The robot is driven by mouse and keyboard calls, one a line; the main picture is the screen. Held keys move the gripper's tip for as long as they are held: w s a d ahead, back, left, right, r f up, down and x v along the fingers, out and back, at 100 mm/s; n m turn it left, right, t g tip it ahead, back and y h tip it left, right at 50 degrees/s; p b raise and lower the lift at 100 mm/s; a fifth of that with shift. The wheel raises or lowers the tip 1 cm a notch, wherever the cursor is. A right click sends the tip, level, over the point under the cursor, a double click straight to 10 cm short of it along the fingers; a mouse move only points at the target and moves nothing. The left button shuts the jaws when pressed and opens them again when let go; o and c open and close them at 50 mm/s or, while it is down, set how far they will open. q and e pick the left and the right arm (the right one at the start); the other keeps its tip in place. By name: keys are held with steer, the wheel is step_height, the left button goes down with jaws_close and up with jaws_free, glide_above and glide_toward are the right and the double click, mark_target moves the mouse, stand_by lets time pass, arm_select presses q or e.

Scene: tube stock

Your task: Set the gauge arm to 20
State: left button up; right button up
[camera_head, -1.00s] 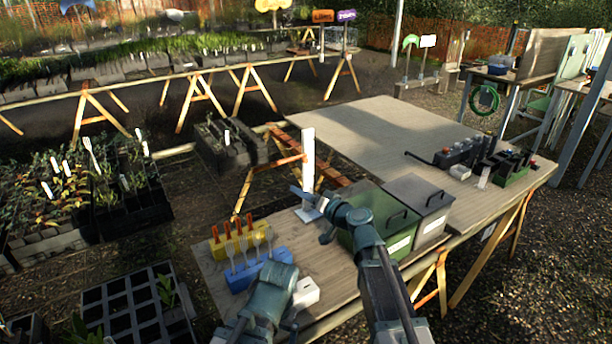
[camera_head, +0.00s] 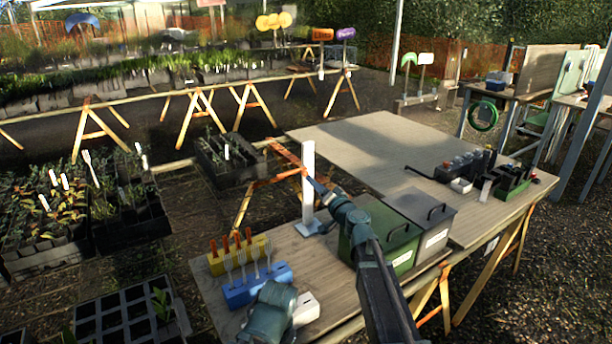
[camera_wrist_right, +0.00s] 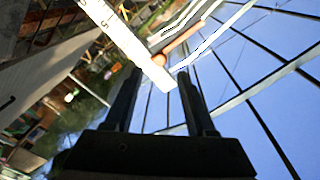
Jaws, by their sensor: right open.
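My right gripper (camera_head: 314,184) is at the post's right side in the head view. In the wrist view its fingers (camera_wrist_right: 160,75) are apart, with the post end and knob just beyond the tips; contact cannot be told. My left gripper does not show.
A green lidded box (camera_head: 399,258) and a grey one (camera_head: 438,240) stand right of the gauge. A yellow rack (camera_head: 216,262) and blue rack (camera_head: 237,295) with tools stand left. A small white block (camera_head: 306,308) lies in front. The far bench top is mostly clear.

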mark_target(306, 174)
steer(key=x, duration=0.8)
steer(key=shift+c, duration=0.3)
jaws_close()
stand_by(0.9)
